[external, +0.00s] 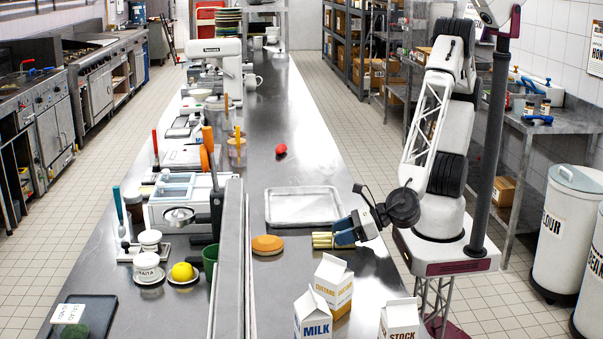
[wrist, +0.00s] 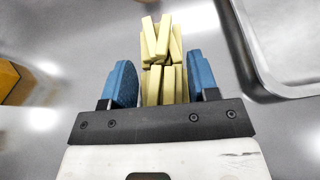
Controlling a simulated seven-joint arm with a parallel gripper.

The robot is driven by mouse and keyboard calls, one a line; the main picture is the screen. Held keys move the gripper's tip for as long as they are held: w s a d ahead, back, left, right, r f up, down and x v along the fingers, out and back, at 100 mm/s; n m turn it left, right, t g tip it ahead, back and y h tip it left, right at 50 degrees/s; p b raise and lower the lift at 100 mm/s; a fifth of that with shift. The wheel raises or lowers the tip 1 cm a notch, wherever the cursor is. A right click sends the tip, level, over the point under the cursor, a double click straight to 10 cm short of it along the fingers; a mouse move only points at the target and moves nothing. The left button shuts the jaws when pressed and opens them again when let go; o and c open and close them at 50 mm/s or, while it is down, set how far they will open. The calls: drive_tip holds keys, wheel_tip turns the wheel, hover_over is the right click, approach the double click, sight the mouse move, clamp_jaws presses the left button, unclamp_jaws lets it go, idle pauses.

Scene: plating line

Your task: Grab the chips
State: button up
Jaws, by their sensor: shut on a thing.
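The chips (external: 323,240) are a bundle of pale yellow sticks at the right side of the steel counter, just in front of the metal tray. They also show in the wrist view (wrist: 163,50), between the blue fingers. My gripper (external: 338,236) reaches in from the right, low over the counter, with its blue fingers on either side of the chips. In the wrist view my gripper (wrist: 164,85) is shut on the chips, which stick out past the fingertips. I cannot tell whether the chips still touch the counter.
An empty metal tray (external: 304,192) lies behind the chips. A round orange-brown bun (external: 267,244) sits to their left. Milk (external: 313,316), custard (external: 334,284) and stock (external: 399,318) cartons stand in front. A red item (external: 281,149) lies farther back. The counter beyond it is mostly clear.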

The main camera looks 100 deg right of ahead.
drive_tip(key=shift+r, duration=1.5)
drive_tip(key=shift+s+d+r, duration=0.15)
drive_tip(key=shift+s, duration=0.1)
drive_tip(key=s+d, duration=0.3)
drive_tip(key=s, duration=0.1)
drive_tip(key=s+d+r, duration=0.1)
drive_tip(key=s+d, duration=0.6)
drive_tip(key=shift+s+r, duration=0.2)
drive_tip(key=shift+s, duration=0.15)
drive_tip(key=shift+d, duration=0.1)
